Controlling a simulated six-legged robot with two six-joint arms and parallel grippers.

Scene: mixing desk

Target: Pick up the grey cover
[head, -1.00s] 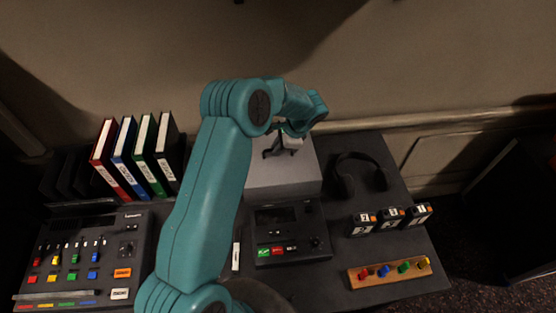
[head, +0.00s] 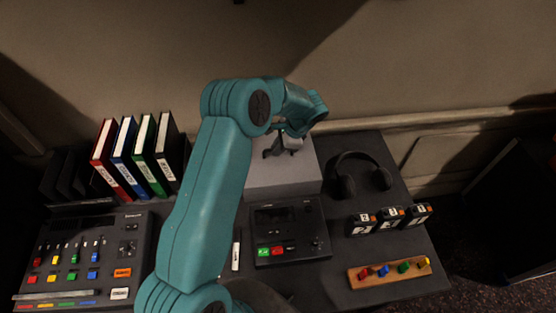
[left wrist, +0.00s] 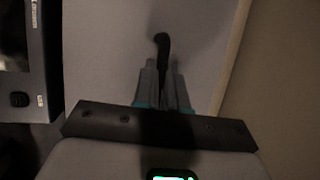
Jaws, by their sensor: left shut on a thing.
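The grey cover (head: 285,180) is a pale box-like shape at the back middle of the desk, partly behind my teal left arm. Its flat grey top fills much of the left wrist view (left wrist: 105,55). My left gripper (head: 271,153) is over the top of the cover. In the left wrist view its fingers (left wrist: 164,85) are close together around a dark, curved handle (left wrist: 162,45) on the cover. The part of the handle between the fingers is hidden. I cannot tell any gap beneath the cover. My right gripper is not in view.
A black console (head: 290,240) stands in front of the cover. Black headphones (head: 360,175) lie to the right, near small numbered boxes (head: 390,218) and a wooden peg strip (head: 390,273). Binders (head: 140,155) and a mixing console (head: 80,255) stand left. The wall is close behind.

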